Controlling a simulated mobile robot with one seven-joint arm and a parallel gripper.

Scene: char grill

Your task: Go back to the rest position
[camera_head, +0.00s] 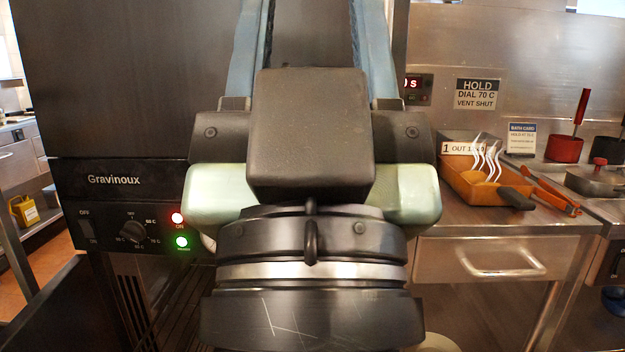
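My gripper (312,12) fills the middle of the view, seen from behind, with its black wrist and pale green housing nearest the camera. Its two blue fingers reach up past the top edge and stand wide apart. I see nothing held between the visible parts of the fingers; the tips are out of frame. A dark cabinet marked Gravinoux (120,90) stands right behind the gripper. I cannot tell whether they touch. Its control panel (130,215) shows a knob, a switch, and red and green lights. My arm hides much of the cabinet's front.
A steel counter (460,212) runs to the right, with a drawer (480,258) below. On it are an orange pan (475,180) with white utensils, orange-handled tongs (553,192) and a red container (565,149). A yellow object (25,211) sits far left, beside open floor.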

